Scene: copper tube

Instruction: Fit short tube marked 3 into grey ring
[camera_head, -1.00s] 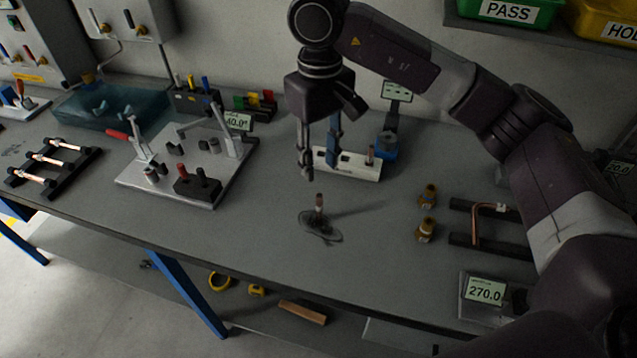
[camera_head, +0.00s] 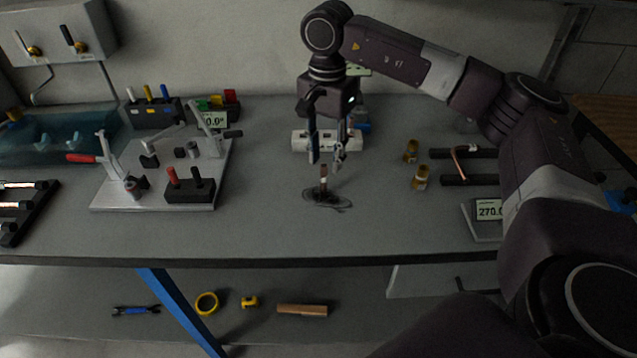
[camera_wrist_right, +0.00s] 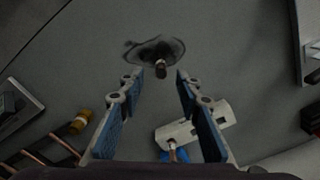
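A short copper tube (camera_head: 323,172) stands upright on a dark scribbled patch (camera_head: 340,203) on the bench. It also shows in the wrist view (camera_wrist_right: 161,67), just beyond the fingertips. No mark 3 is readable on it. My right gripper (camera_head: 325,161) points down above the tube, open and empty. The wrist view shows its blue-padded fingers (camera_wrist_right: 160,80) well apart. A small grey cylindrical piece (camera_head: 192,149) sits on the clamp plate (camera_head: 120,204) at the left; I cannot tell whether it is the grey ring. My left gripper is out of view.
Toggle clamps (camera_head: 103,150) rise from the plate. The bench front is clear.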

